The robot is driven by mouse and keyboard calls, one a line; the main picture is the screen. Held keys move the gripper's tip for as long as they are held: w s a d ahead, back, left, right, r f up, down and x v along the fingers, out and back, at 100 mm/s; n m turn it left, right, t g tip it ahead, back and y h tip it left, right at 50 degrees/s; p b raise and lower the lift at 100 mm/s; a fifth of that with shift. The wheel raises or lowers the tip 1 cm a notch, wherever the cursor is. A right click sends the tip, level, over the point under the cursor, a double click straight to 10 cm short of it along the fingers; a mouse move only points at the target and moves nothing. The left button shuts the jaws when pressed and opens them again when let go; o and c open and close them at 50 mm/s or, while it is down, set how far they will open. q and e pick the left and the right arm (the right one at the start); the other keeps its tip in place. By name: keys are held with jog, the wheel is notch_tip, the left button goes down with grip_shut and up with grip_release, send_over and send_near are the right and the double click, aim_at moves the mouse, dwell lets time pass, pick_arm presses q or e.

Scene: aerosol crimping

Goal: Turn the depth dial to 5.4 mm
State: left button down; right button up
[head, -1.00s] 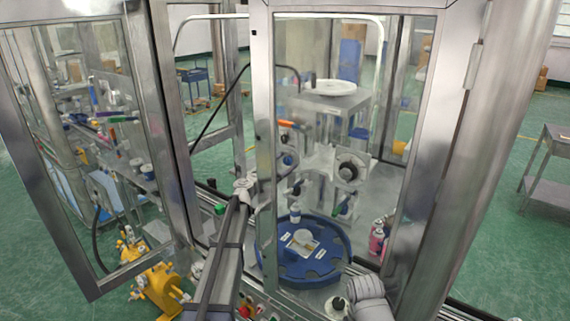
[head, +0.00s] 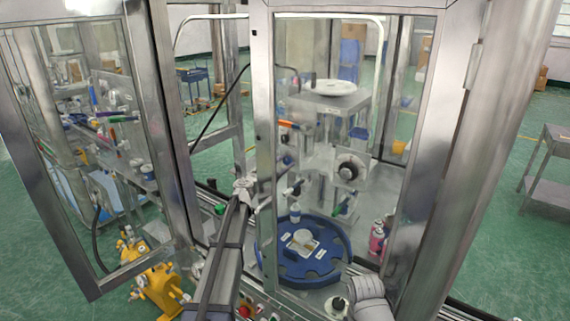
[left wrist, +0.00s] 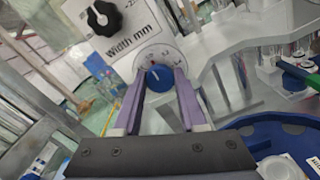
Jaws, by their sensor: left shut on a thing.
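The depth dial (left wrist: 158,80) shows in the left wrist view as a blue round knob with a white pointer line, in front of a white scale disc (left wrist: 172,54). The scale figures are too small to read surely. My left gripper (left wrist: 161,76) has its two purple fingers on either side of the blue knob and is shut on it. In the head view the left gripper (head: 243,187) is at the doorway of the metal-framed machine, and the dial cannot be made out there.
A "Width mm" plate with a black knob (left wrist: 102,17) is just above the dial. A blue round turntable (head: 325,275) lies below, inside the machine. A glass door (head: 68,150) stands open at left. Pink bottles (head: 377,238) stand to the right.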

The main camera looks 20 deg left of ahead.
pick_arm(q)
jog(key=shift+m, duration=0.3)
jog(key=shift+s+f+m, duration=0.1)
jog(key=shift+f+m, duration=0.05)
jog(key=shift+m, duration=8.45)
jog(key=shift+d, duration=0.1)
jog(key=shift+c, duration=2.2)
grip_release()
